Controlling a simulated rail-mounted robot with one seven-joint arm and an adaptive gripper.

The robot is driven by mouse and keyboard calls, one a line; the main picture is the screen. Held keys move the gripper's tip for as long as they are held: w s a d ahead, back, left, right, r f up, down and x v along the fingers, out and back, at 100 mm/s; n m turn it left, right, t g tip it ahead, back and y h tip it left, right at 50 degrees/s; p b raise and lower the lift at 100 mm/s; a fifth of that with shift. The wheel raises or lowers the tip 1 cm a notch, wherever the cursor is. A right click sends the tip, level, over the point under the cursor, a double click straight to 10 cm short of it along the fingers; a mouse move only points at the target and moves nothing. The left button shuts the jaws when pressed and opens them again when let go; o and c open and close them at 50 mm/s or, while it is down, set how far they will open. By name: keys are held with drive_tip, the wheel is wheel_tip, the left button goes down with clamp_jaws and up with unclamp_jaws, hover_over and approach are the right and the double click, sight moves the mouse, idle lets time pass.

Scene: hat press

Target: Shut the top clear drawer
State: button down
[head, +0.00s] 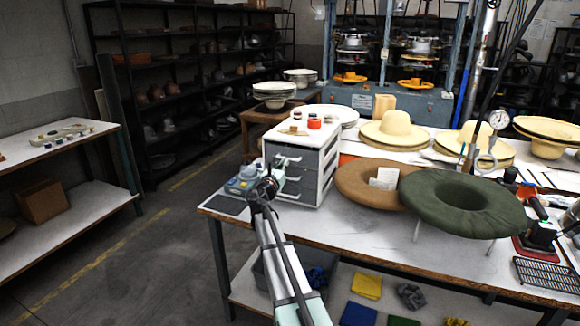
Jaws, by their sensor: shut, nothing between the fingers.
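A small white drawer cabinet (328,158) stands near the left end of the work table, with grey, see-through-looking drawers stacked in its front. The top drawer (287,154) is just under the cabinet's white top. I cannot tell how far it stands out. My gripper (266,184) is dark and small in the head view, in front of the cabinet's lower left side and below the top drawer. It is shut and empty. My arm hides part of the lower drawer fronts, and I cannot tell whether the gripper touches the cabinet.
Small jars (314,122) sit on the cabinet. A blue-grey device (241,180) stands left of my gripper beside a dark mat (225,204). Brown (352,187) and green (462,203) felt hats lie to the right, with straw hats (392,130) behind. The floor left of the table is clear.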

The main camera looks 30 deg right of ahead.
drive_tip(key=shift+w+d+r, duration=0.1)
drive_tip(key=shift+w+r, duration=0.05)
drive_tip(key=shift+w, duration=0.1)
drive_tip(key=b+v, duration=0.1)
drive_tip(key=v, duration=1.3)
drive_tip(key=shift+s+b, duration=0.3)
drive_tip(key=shift+b, duration=0.1)
